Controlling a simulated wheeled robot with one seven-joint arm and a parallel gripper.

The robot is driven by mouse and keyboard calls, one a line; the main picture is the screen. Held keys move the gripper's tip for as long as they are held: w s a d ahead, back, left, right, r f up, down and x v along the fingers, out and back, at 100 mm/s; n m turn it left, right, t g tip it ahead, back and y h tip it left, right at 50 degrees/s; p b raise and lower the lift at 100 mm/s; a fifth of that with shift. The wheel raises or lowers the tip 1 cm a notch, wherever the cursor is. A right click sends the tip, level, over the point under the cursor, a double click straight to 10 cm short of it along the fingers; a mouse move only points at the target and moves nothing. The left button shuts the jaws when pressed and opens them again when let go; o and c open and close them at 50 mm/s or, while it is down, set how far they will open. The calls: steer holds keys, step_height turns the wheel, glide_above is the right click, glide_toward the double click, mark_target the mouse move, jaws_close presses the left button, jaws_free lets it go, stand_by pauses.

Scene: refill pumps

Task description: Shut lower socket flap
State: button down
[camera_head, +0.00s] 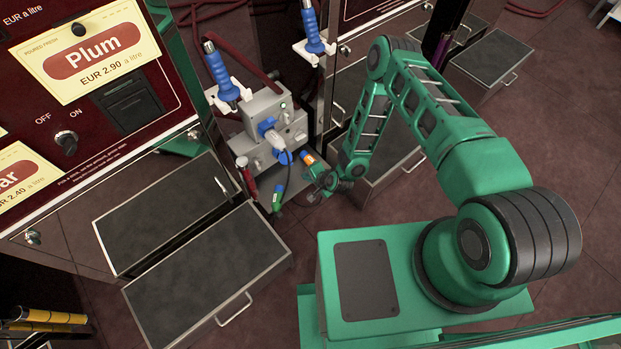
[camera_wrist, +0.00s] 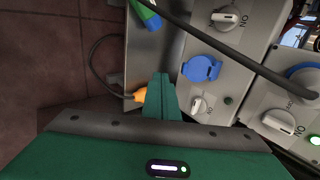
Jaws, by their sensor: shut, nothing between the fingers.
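The lower socket's blue flap (camera_wrist: 202,68) shows on the grey socket box in the wrist view, as a round blue cover on the lower unit. Whether it lies fully flat on its socket is hard to tell. In the head view it is a small blue patch (camera_head: 284,157) low on the box (camera_head: 266,118). My gripper (camera_wrist: 165,82) is shut and empty, its green fingertips beside the box's front face, a little off from the flap and apart from it in the picture. In the head view my gripper (camera_head: 318,180) is right of the box, low down.
A dark cable (camera_wrist: 235,62) crosses in front of the box to the upper blue plug (camera_wrist: 304,74). Switch knobs (camera_wrist: 198,105) protrude from the box.

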step_height(320, 180, up, 9)
steer(key=s, duration=0.1)
glide_toward(286, 158)
step_height(286, 158, down, 6)
steer(key=shift+w+a, duration=0.15)
steer(key=shift+w, duration=0.15)
stand_by(0.6)
